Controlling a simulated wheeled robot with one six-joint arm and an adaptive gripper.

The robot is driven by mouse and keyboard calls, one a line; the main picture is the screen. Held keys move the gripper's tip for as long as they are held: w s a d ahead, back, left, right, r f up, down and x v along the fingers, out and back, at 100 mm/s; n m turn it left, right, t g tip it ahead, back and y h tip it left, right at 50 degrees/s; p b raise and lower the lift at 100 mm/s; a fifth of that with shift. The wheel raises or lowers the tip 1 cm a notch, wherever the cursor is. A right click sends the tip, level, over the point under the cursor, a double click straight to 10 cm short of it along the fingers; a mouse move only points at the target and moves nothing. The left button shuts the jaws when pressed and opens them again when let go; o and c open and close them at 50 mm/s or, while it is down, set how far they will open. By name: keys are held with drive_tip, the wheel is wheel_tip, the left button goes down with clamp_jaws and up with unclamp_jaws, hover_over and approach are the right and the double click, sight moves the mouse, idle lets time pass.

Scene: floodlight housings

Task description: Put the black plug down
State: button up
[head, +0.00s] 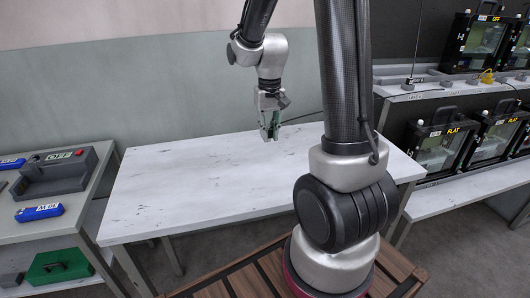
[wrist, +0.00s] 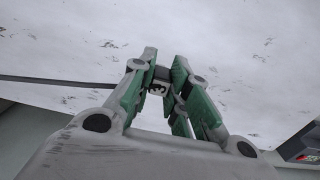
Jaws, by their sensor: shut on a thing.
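My gripper (head: 269,133) hangs above the white table (head: 170,195) in the head view, near its back edge. In the wrist view my gripper (wrist: 161,75) has its green and grey fingers shut on the black plug (wrist: 160,75), which carries a white label with a dark mark that looks like a 3. Most of the plug is hidden between the fingers. A dark cable (wrist: 60,79) runs from it to the left. The white tabletop (wrist: 220,40) lies beyond the fingertips. I cannot tell the exact height of the plug above it.
The white table is bare. At left, a bench holds a dark tray labelled OFF (head: 60,176) and blue blocks (head: 40,212), with a green case (head: 60,267) below. At right, shelves hold several floodlight housings (head: 440,148), some marked FLAT, and cables.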

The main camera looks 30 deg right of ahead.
wheel_tip(320, 180, down, 7)
drive_tip(key=shift+f, duration=0.1)
idle(0.4)
drive_tip(key=o, duration=0.9)
drive_tip(key=shift+f, duration=0.1)
drive_tip(key=shift+c, duration=0.2)
